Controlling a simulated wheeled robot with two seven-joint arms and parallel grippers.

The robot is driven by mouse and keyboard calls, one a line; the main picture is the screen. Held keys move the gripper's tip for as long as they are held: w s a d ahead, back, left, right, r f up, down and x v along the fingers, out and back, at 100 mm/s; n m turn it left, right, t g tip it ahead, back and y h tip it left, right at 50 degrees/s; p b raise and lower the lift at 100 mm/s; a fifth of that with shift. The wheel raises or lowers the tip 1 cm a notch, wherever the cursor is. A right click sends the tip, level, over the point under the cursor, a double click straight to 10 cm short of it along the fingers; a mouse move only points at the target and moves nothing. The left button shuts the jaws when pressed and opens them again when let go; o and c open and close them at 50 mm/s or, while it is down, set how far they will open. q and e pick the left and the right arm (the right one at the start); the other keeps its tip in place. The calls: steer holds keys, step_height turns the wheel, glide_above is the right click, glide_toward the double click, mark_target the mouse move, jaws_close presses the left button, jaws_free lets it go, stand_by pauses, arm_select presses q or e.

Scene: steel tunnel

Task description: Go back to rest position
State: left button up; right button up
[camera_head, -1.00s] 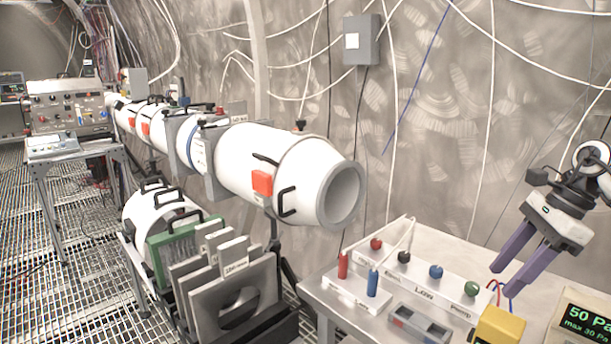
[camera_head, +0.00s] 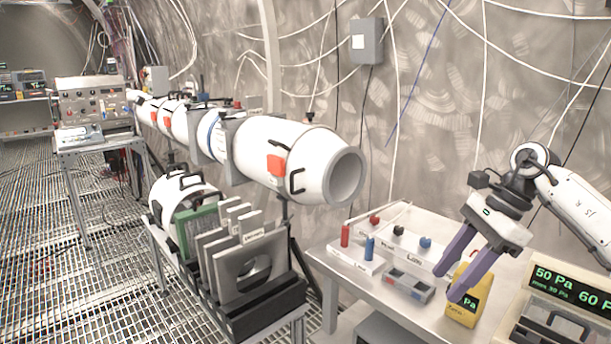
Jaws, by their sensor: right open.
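My right gripper (camera_head: 463,274) shows at the right, its arm coming in from the right edge. Its two purple fingers are apart and point down and left, with nothing between them that I can make out. It appears in front of the white table (camera_head: 365,277), and one fingertip overlaps the yellow device (camera_head: 466,307) in the picture. I cannot tell whether they touch. My left gripper is not in this view.
On the table are a white labelled block with coloured knobs (camera_head: 425,243), red and blue cylinders (camera_head: 345,235), a grey tray (camera_head: 409,286) and a pressure display (camera_head: 566,284). A white tube (camera_head: 265,137) runs along the wall. A plate rack (camera_head: 245,303) stands below.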

steer(key=s+a+f+m+t+y, duration=0.25)
steer(key=a+f+m+y, duration=0.3)
steer(key=a, duration=0.35)
steer(key=s+a+f+m+t+y, duration=0.1)
steer(key=a+f+m+t+y, duration=0.2)
steer(key=a+f+m+y, duration=0.5)
steer(key=s+d+f+m+t+h, duration=0.4)
steer(key=d+f+m+h, duration=0.15)
steer(key=m, duration=0.55)
steer(key=s+d+f+m+t+h, duration=0.35)
steer(key=f+m+h, duration=0.2)
steer(key=m, duration=0.55)
steer(key=s+d+f+m+g+h, duration=0.35)
steer(key=s+f+m, duration=0.2)
steer(key=s, duration=0.35)
steer(key=s+d+f+m+g+h, duration=0.25)
steer(key=s+d+f+m, duration=0.35)
steer(key=s, duration=0.4)
steer(key=w+a+m+t, duration=0.1)
steer(key=a+m, duration=0.3)
steer(key=a, duration=0.9)
steer(key=shift+a+y, duration=0.3)
steer(key=shift+y, duration=0.15)
